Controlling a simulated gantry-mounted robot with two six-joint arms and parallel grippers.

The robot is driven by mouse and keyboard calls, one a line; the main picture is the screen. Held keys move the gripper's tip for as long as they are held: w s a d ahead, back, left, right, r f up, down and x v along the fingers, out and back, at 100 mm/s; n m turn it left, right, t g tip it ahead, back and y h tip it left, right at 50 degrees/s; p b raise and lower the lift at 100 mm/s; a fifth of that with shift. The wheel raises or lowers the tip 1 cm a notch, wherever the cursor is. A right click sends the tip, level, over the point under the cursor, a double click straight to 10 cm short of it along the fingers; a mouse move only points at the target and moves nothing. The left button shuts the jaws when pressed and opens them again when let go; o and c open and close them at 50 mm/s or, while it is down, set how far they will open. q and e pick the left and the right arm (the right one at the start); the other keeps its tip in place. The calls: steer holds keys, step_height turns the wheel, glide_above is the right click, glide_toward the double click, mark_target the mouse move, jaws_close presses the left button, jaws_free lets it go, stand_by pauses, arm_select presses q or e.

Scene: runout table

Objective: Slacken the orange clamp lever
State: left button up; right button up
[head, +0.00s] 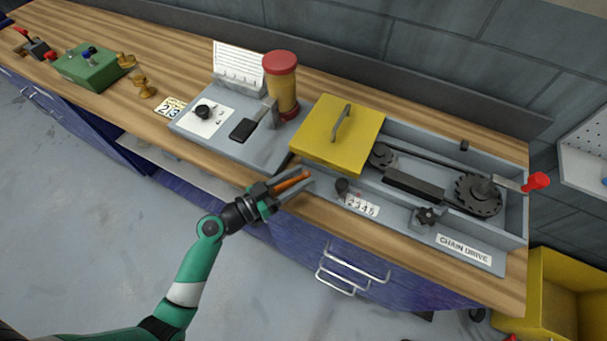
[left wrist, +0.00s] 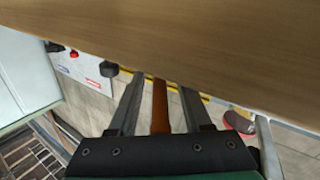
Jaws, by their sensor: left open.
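The orange clamp lever (head: 291,182) sticks out at the front edge of the bench, just below the left end of the chain drive unit. My left gripper (head: 304,181) is at the lever with its two fingers open on either side of it. In the left wrist view the lever (left wrist: 160,106) lies lengthwise between the spread fingers of my left gripper (left wrist: 163,92), with a gap visible on both sides. The lever's far end is hidden at the bench edge (left wrist: 180,45). My right gripper is not in view.
The chain drive tray (head: 463,249) with its yellow cover (head: 325,150) and red-handled crank (head: 537,182) stands right of the lever. A dark knob (head: 342,186) and a number counter (head: 362,205) are close by. A grey control panel (head: 255,155) is behind; drawer handles (head: 350,270) protrude below.

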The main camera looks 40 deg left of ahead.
arm_select(q)
jaws_close()
stand_by(1.4)
